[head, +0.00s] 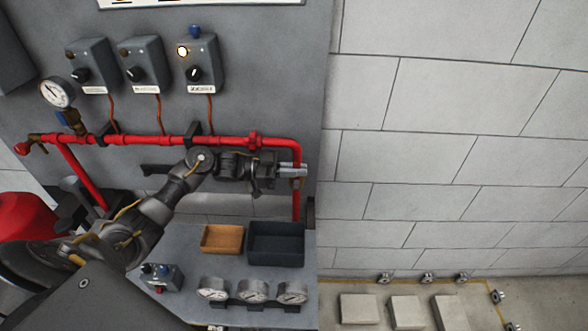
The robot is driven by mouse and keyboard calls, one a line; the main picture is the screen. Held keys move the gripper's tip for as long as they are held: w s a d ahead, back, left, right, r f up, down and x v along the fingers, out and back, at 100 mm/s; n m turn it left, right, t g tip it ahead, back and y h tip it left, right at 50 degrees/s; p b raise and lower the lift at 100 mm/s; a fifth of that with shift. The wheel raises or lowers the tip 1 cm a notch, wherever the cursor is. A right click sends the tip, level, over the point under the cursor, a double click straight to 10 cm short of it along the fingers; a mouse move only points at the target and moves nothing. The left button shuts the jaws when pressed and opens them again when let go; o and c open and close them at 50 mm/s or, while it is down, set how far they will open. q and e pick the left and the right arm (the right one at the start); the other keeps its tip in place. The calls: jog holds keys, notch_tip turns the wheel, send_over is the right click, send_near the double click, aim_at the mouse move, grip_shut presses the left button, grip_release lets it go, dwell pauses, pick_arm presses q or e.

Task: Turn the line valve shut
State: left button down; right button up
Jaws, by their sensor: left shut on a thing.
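The line valve (297,184) sits on the vertical red pipe at the right end of the panel. Only a little of its brass-coloured body shows; my gripper hides most of it. My left gripper (288,170) reaches across from the left, level with the valve. Its fingers are shut on the valve's handle, which is mostly hidden between them, so its angle cannot be told. My right gripper is not in view.
A red pipe (150,141) runs along the panel above my left arm. Below are an orange tray (222,239), a dark tray (276,244) and several gauges (253,291). A gauge (57,92) and switch boxes (203,64) are upper left. The wall side at right is free.

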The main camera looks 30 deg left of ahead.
pick_arm(q)
jog(key=shift+a+f+b, duration=0.1)
jog(key=shift+f+b, duration=0.05)
jog(key=shift+b, duration=0.2)
jog(key=a+t+h+b, duration=0.1)
jog(key=b, duration=0.1)
jog(key=s+a+h+b, duration=0.1)
jog(key=h+b, duration=0.1)
jog(key=b, duration=0.1)
jog(key=a+t+h+b, duration=0.1)
jog(key=h+b, duration=0.1)
jog(key=shift+s+a+f+t, duration=0.15)
jog(key=shift+s+t, duration=0.1)
jog(key=shift+t, duration=0.05)
jog(key=c, duration=1.5)
grip_release()
jog(key=shift+c, duration=0.2)
jog(key=shift+f, duration=0.1)
